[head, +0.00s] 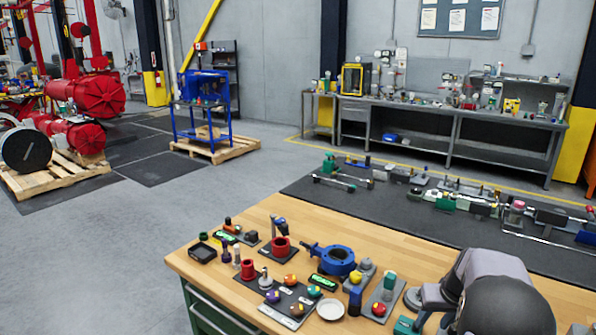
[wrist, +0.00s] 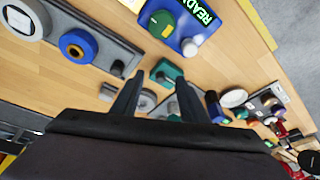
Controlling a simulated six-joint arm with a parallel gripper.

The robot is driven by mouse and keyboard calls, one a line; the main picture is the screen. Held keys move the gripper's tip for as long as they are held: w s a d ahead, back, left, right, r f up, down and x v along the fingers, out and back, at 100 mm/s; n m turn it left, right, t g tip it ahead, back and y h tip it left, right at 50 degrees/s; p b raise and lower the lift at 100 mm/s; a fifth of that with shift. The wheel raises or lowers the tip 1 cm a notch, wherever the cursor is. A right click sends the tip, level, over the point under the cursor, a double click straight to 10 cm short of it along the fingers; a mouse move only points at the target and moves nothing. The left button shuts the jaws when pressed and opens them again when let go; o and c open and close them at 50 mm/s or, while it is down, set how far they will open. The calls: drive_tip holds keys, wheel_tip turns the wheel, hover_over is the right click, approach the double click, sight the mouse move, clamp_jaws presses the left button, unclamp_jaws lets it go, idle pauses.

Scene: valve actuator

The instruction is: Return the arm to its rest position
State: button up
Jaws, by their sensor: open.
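My gripper (wrist: 156,92) shows in the wrist view with its two dark fingers spread apart and nothing held between them. Past the fingertips, a teal block (wrist: 166,72) and a grey round part (wrist: 147,99) are on the wooden bench; the fingers partly hide what lies between and below. In the head view, my arm's dark rounded links are at the lower right, over the near right part of the wooden workbench (head: 330,218). My fingers cannot be made out in that view.
On the bench are a blue valve body (head: 334,259), a dark button panel (head: 290,301), a white dish (head: 331,309) and red cups. The wrist view shows a blue READY box (wrist: 183,24) and a grey fixture with a blue ring (wrist: 78,46). Bare wood lies along the back.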

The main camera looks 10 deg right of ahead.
drive_tip(key=s+a+n+g+y, duration=0.1)
drive_tip(key=s+a, duration=0.2)
drive_tip(key=a, duration=0.6)
drive_tip(key=s+a+g, duration=0.1)
drive_tip(key=s+a, duration=0.1)
drive_tip(key=a, duration=0.6)
drive_tip(key=s+a+f+n+g, duration=0.2)
drive_tip(key=s+a+f, duration=0.1)
drive_tip(key=s+a, duration=1.1)
wheel_tip(320, 180, down, 10)
drive_tip(key=s+d+b, duration=0.1)
drive_tip(key=s+b, duration=0.1)
drive_tip(key=b, duration=0.8)
drive_tip(key=shift+d+f, duration=0.15)
drive_tip(key=shift+d, duration=0.2)
wheel_tip(320, 180, up, 5)
drive_tip(key=p, duration=0.4)
drive_tip(key=shift+f, duration=0.2)
